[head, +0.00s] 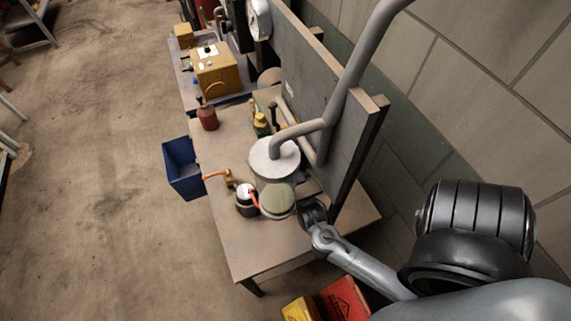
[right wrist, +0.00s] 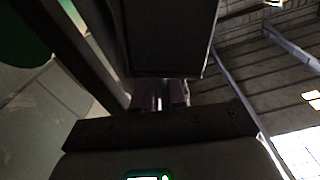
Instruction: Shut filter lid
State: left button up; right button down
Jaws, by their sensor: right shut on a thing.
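The filter is a pale grey round housing (head: 274,157) fixed to a bent grey pipe above the bench. A round greenish disc (head: 277,201), which looks like the filter lid, is just below and in front of it, apart from the housing's face. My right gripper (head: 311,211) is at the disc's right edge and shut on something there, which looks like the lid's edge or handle. In the right wrist view my gripper's fingers (right wrist: 160,95) are close together beneath a dark block; the held part is too dark to make out. My left gripper is in neither view.
An upright grey panel (head: 318,85) stands behind the filter. A blue bin (head: 181,169) hangs at the left edge.

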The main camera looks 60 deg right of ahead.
dwell(0.6)
jog(key=shift+w+a+r+p, duration=0.4)
jog(key=shift+a+r+p, duration=0.1)
jog(key=shift+p, duration=0.3)
jog(key=shift+w+a, duration=0.15)
jog(key=shift+f, duration=0.1)
jog(key=c, duration=1.2)
grip_release()
